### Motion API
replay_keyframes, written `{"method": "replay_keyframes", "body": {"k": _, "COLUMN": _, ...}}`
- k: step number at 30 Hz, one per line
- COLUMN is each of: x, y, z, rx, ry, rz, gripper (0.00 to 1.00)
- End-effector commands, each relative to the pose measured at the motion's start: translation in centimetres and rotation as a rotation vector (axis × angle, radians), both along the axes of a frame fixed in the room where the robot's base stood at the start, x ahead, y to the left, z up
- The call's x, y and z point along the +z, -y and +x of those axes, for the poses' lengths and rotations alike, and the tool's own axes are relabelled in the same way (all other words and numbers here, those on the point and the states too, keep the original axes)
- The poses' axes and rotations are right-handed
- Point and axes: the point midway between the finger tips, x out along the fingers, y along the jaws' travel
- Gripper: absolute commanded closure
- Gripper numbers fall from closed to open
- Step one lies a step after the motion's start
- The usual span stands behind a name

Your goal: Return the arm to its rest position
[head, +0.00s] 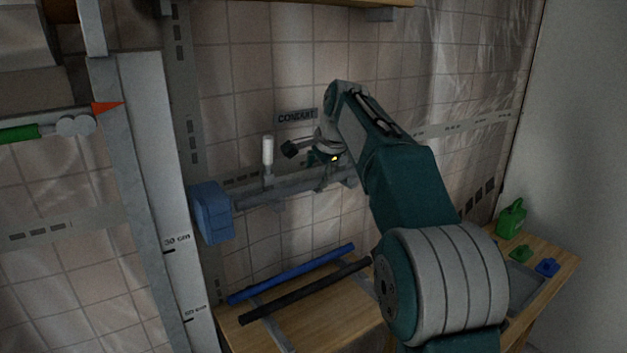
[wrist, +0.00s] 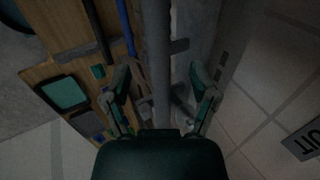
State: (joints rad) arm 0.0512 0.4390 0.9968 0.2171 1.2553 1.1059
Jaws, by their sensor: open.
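My arm (head: 405,180) reaches up and forward toward the tiled wall. My gripper (head: 308,153) is near the wall, just above a grey horizontal conduit (head: 295,187). In the wrist view my gripper (wrist: 160,85) has its two fingers spread wide. The grey conduit (wrist: 157,40) runs lengthwise through the gap between them, and neither finger looks to be touching it. The exact distance from fingers to conduit is hard to tell.
A blue box (head: 210,212) sits at the conduit's left end, beside an upright white handle (head: 268,151). Below, a wooden table (head: 335,325) holds a blue rod (head: 295,273) and a black rod (head: 305,290). A green can (head: 511,219) stands right. A shelf (head: 300,6) hangs above.

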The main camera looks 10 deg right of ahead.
Motion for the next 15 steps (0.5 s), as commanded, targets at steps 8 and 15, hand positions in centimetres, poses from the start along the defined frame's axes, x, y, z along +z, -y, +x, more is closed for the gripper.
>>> {"method": "replay_keyframes", "body": {"k": 8, "x": 5.2, "y": 1.1, "z": -2.5, "rx": -0.001, "ry": 0.003, "rz": -0.001, "gripper": 0.24}}
{"method": "replay_keyframes", "body": {"k": 15, "x": 7.6, "y": 1.6, "z": -3.7, "rx": 0.0, "ry": -0.001, "rz": 0.0, "gripper": 0.24}}
